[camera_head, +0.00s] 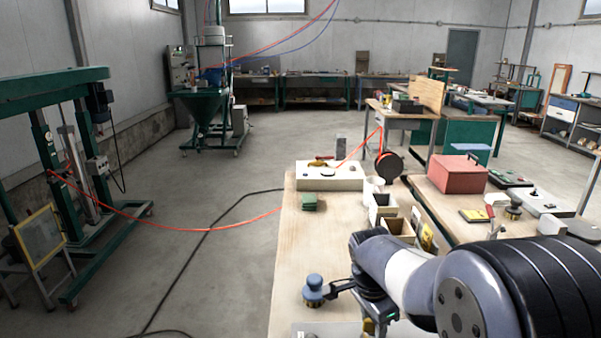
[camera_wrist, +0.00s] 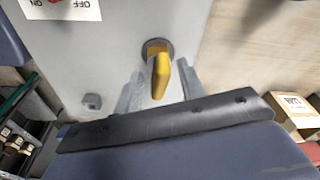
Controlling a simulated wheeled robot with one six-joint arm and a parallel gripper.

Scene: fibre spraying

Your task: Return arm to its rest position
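My arm (camera_head: 410,275) reaches in from the right over the wooden workbench (camera_head: 300,255), with its wrist bent downward at the bench's near end. My gripper (camera_wrist: 160,92) points at a light grey panel (camera_wrist: 105,45) in the wrist view. Its two grey fingers stand apart on either side of a yellow handle (camera_wrist: 160,75) on that panel, with gaps showing beside the handle. I see no clear contact. In the head view the fingertips are mostly hidden behind the wrist, and a bit of yellow (camera_head: 368,326) shows beside them.
The floor left of the bench is open, crossed by cables.

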